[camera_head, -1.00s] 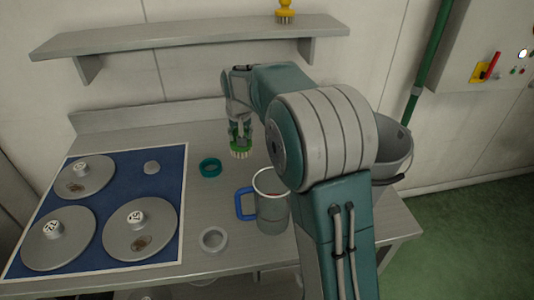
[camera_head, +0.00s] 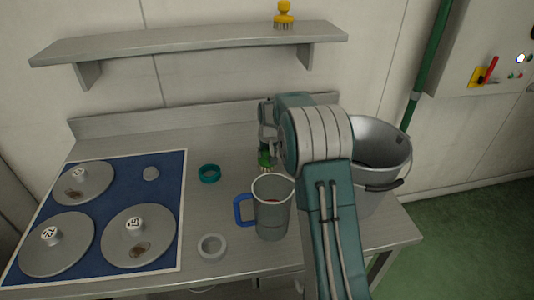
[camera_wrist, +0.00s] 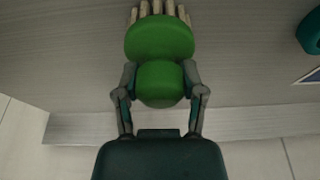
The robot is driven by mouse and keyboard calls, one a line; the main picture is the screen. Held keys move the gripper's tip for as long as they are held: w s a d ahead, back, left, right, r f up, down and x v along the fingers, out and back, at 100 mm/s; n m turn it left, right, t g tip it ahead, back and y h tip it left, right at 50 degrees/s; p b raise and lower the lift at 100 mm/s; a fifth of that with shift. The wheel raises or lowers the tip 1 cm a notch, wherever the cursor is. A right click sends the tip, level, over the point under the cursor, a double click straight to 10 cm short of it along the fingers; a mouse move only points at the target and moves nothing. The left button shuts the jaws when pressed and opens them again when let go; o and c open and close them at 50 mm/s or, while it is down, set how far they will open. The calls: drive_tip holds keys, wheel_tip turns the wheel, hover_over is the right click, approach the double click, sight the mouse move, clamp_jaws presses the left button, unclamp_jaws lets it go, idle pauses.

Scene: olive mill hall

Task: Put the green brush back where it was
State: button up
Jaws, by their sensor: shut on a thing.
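The green brush (camera_head: 264,159) is in my gripper (camera_head: 266,148), above the back of the steel table, just behind the jug. In the wrist view the brush (camera_wrist: 160,45) shows a rounded green body and pale bristles; both fingers of my gripper (camera_wrist: 160,88) close around its knob. In the head view the bristles point down. I cannot tell whether they touch the table. A yellow brush (camera_head: 284,14) of similar shape stands on the wall shelf (camera_head: 190,45), near its right end.
A grey jug with a blue handle (camera_head: 272,215) stands in front of my gripper. A steel pot (camera_head: 385,150) is at the right. A teal ring (camera_head: 209,173) and a pale ring (camera_head: 212,246) lie left of the jug. A blue mat (camera_head: 115,185) with several lidded discs covers the left. The shelf's left part is bare.

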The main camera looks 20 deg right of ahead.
drive_tip(key=shift+f, duration=0.2)
drive_tip(key=o, duration=1)
drive_tip(key=s+a+r, duration=0.3)
drive_tip(key=s+r, duration=0.3)
drive_tip(key=r, duration=0.3)
drive_tip(key=s+a+r, duration=0.2)
drive_tip(key=s+r, duration=0.4)
drive_tip(key=r, duration=0.4)
drive_tip(key=s+a, duration=0.2)
drive_tip(key=s, duration=0.7)
drive_tip(key=s+a+n+t, duration=0.1)
drive_tip(key=s+a, duration=0.2)
drive_tip(key=s, duration=0.6)
drive_tip(key=s+a+f+n+t, duration=0.1)
drive_tip(key=s+a, duration=0.2)
drive_tip(key=s, duration=0.7)
drive_tip(key=shift+a+y, duration=0.15)
drive_tip(key=shift+y, duration=0.15)
